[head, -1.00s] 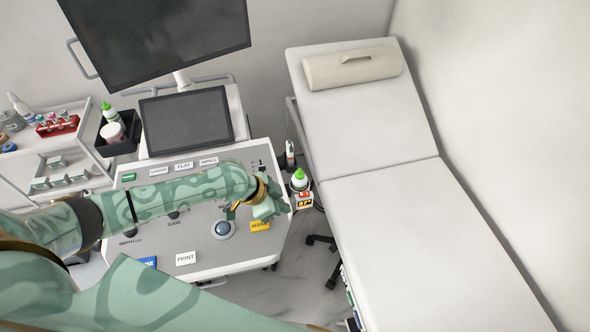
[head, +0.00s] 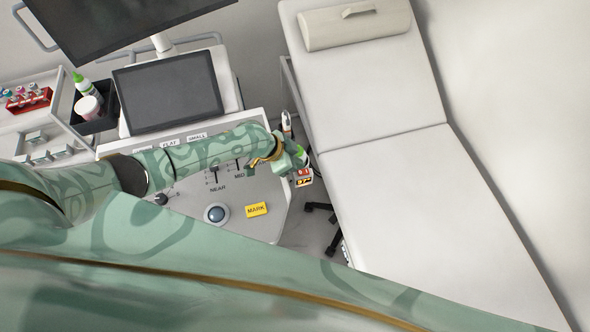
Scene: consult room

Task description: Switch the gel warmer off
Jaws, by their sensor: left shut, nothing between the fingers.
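The gel warmer (head: 304,181) is at the right side of the ultrasound console. A small red part and a dark display with lit orange characters show on its front. A bottle with a green cap (head: 302,153) stands in it, and my gripper hides part of both. My left gripper (head: 284,163) is shut and empty, just to the left of the warmer in the picture. I cannot tell whether it touches the warmer. My right gripper is out of view.
The console carries a trackball (head: 216,214), a yellow MARK key (head: 256,210) and sliders under my forearm. A screen (head: 168,90) stands behind. The exam couch (head: 400,200) fills the right side. A narrow floor gap lies between console and couch.

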